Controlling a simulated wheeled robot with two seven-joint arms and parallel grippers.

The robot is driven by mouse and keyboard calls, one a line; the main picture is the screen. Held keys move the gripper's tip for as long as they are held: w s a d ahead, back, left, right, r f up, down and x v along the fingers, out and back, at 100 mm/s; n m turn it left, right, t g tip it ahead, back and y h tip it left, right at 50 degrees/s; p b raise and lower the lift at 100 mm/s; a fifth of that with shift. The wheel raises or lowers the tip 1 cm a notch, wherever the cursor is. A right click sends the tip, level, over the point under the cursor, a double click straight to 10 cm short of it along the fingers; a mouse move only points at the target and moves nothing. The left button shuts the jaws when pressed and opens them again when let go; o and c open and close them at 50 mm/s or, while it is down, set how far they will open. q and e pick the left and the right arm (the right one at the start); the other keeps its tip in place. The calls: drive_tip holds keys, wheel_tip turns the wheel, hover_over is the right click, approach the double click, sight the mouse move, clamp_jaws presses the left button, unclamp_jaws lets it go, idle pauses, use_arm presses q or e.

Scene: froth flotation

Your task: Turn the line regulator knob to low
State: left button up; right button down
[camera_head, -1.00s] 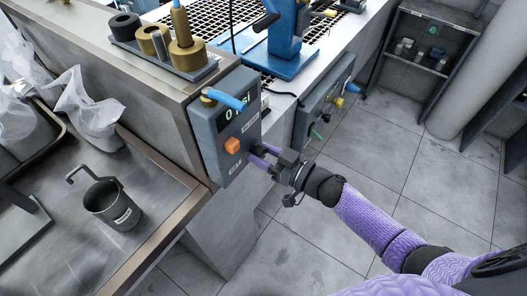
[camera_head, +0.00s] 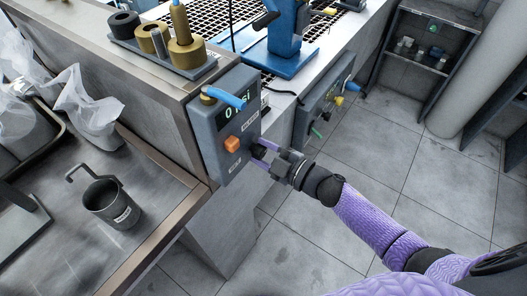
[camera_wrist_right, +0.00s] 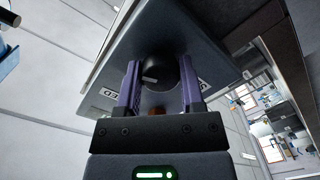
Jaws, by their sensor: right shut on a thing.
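A grey regulator box (camera_head: 211,151) with a display that seems to read "0 psi" is mounted on the side of the bench. A blue lever (camera_head: 228,97) and an orange knob (camera_head: 232,144) are on its face. A black knob (camera_head: 259,152) sits at its right side, partly hidden by my fingers. In the right wrist view the round black knob (camera_wrist_right: 160,73) with a light mark lies between my two purple fingers. My right gripper (camera_head: 265,155) is shut on this knob; it also shows in the right wrist view (camera_wrist_right: 161,88). My left gripper is not in view.
A second grey panel (camera_head: 326,97) with small knobs is further right. A blue machine (camera_head: 284,52) stands on the bench top. A metal cup with a hooked handle (camera_head: 110,203) stands on the left table. The floor (camera_head: 390,150) at right is clear.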

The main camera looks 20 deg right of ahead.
drive_tip(key=n, duration=0.3)
drive_tip(key=shift+n+b, duration=0.3)
drive_tip(key=shift+b, duration=0.05)
drive_tip(key=n+b, duration=0.1)
drive_tip(key=n, duration=0.3)
drive_tip(key=shift+f, duration=0.1)
drive_tip(key=n+b, duration=0.1)
drive_tip(key=n, duration=0.2)
drive_tip(key=shift+n+t, duration=0.3)
drive_tip(key=shift+n+b, duration=0.6)
drive_tip(key=shift+n, duration=0.6)
